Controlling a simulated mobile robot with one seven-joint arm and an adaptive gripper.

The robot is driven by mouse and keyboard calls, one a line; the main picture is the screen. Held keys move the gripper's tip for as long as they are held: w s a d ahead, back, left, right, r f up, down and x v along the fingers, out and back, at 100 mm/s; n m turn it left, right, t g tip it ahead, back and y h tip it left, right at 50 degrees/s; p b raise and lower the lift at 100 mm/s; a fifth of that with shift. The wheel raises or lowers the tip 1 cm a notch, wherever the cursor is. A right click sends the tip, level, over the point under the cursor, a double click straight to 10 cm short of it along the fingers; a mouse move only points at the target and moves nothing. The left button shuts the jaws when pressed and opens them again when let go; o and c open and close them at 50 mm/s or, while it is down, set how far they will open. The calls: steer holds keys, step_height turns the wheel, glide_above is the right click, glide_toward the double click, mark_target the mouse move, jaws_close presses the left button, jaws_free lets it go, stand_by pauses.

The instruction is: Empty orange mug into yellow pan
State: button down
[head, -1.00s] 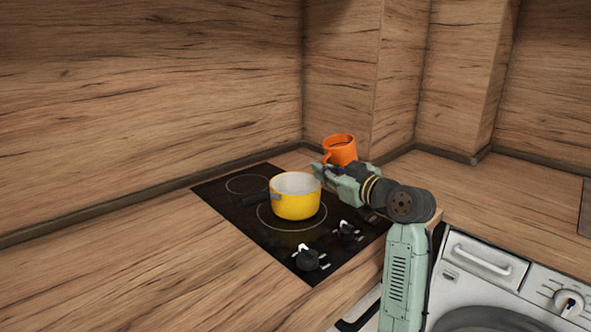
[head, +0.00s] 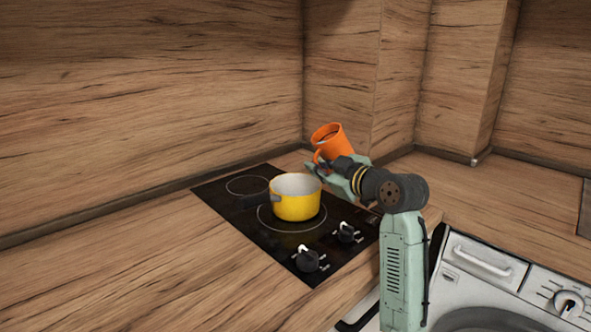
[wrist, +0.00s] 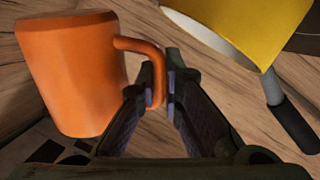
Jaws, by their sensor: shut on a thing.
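The orange mug (head: 328,142) is held in the air behind and to the right of the yellow pan, tilted to the left toward it. My gripper (head: 318,166) is shut on the mug's handle; the wrist view shows both fingers (wrist: 166,88) around the handle, with the mug body (wrist: 72,72) to the left. The yellow pan (head: 295,204) stands upright on the hob, and its inside looks pale and empty where it shows. It also appears at the upper right of the wrist view (wrist: 270,28). The mug's contents cannot be made out clearly.
The pan's dark handle (head: 254,201) points left over the black hob (head: 235,205). Two knobs (head: 308,259) stand at the hob's front right. Wood walls meet in a corner behind. The wooden counter (head: 170,265) at left is clear. A white washing machine (head: 480,285) is at lower right.

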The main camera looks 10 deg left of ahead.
steer(key=shift+s+a+r+n, duration=0.15)
steer(key=shift+a+n, duration=0.05)
steer(key=shift+n, duration=0.1)
steer(key=shift+d+r+n+h+b, duration=0.15)
steer(key=shift+n+h+b, duration=0.2)
steer(key=shift+n+h, duration=0.3)
stand_by(0.9)
steer(key=shift+w+d+n+t, duration=0.25)
steer(key=shift+n+t, duration=0.05)
steer(key=shift+n, duration=0.35)
stand_by(0.5)
steer(key=shift+w+d+f+n+h+b, duration=0.15)
steer(key=shift+d+f+n+h+b, duration=0.1)
steer(key=shift+f+n+h+b, duration=0.5)
stand_by(0.7)
steer(key=shift+w+d+r+n+t+b, duration=0.15)
steer(key=shift+d+r+n+t+b, duration=0.15)
steer(key=shift+r+n+b, duration=0.15)
stand_by(0.8)
steer(key=shift+s+a+f+n+t+b, duration=0.3)
steer(key=shift+a+f+n+b, duration=0.25)
steer(key=shift+n+b, duration=0.2)
stand_by(0.7)
steer(key=shift+w+d+r+n+h, duration=0.1)
steer(key=shift+d+r+n+h, duration=0.1)
steer(key=shift+n+h, duration=0.15)
stand_by(0.5)
